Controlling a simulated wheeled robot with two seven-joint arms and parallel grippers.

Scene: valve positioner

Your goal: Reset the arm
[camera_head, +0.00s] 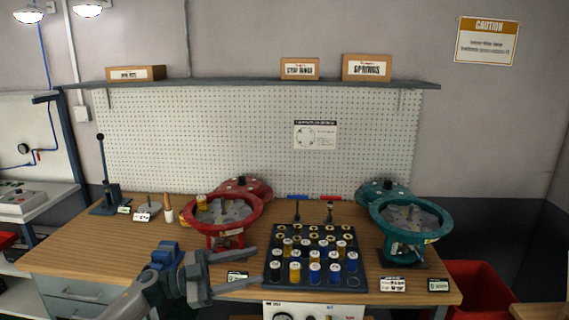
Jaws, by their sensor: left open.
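My left gripper (260,269) reaches in from the lower left, at the front edge of the workbench (90,250). Its two fingers are spread apart with nothing between them. The fingertips are near the left side of the dark tray (361,284) and in front of the red valve body (222,229); contact cannot be told. My right gripper is not in view.
The dark tray holds several yellow, blue and black cylinders. A teal valve body (405,251) stands at the right. A lever press (110,200) stands at the left. A red bin (480,285) is right of the bench. A shelf (225,83) runs above.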

